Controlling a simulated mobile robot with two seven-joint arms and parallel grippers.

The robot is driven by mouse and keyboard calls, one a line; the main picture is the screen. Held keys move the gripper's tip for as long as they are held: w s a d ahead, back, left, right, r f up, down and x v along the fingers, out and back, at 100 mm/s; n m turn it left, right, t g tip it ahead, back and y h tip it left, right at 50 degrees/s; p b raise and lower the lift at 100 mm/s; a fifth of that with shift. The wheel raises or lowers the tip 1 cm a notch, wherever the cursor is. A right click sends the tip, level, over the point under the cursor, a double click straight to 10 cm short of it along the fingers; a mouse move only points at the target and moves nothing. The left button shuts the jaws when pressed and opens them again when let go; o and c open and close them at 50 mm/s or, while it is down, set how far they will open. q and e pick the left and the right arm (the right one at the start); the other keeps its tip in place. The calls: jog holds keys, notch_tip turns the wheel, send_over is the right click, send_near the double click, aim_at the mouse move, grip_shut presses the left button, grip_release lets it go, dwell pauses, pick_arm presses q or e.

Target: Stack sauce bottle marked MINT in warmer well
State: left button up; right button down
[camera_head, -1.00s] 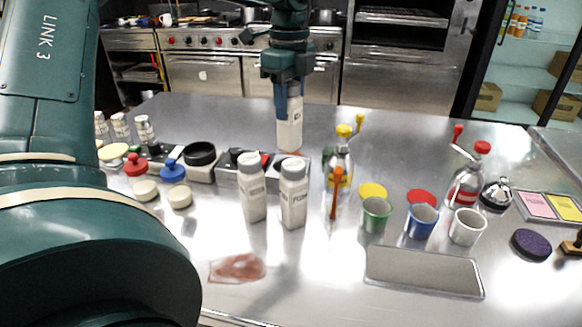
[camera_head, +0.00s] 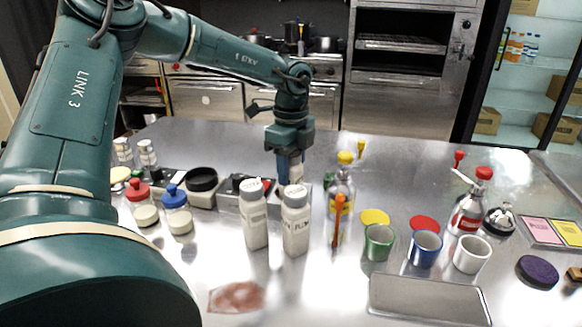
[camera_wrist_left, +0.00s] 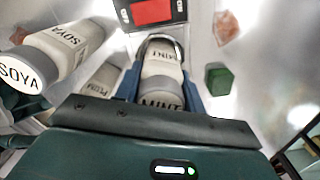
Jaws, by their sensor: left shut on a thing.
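My left gripper (camera_head: 290,166) is shut on the white bottle marked MINT (camera_wrist_left: 161,72), whose lettering shows in the left wrist view. In the head view it is over the back right part of the grey warmer (camera_head: 228,199), behind two white bottles. The MINT bottle's lower part is hidden there. In the wrist view a metal ring (camera_wrist_left: 160,38) curves around the bottle's far end; I cannot tell how deep it sits. A bottle marked SOYA (camera_wrist_left: 60,48) and another, apparently PLUM (camera_wrist_left: 102,82), stand to its left. My right gripper is not in view.
Two white bottles (camera_head: 254,218) (camera_head: 295,220) stand in front of the warmer. A yellow-topped bottle (camera_head: 342,190) is right of the gripper. Green (camera_head: 379,243), blue (camera_head: 425,250) and white cups (camera_head: 472,255) stand further right, behind a grey tray (camera_head: 428,300).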

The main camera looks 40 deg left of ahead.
pick_arm(q)
jog(key=shift+f, duration=0.3)
jog(key=o, duration=1.1)
jog(key=shift+r, duration=0.1)
jog(key=shift+r, duration=0.1)
jog(key=shift+r+p, duration=0.3)
jog(key=shift+p, duration=0.1)
notch_tip(320, 180, up, 12)
jog(key=shift+f, duration=0.1)
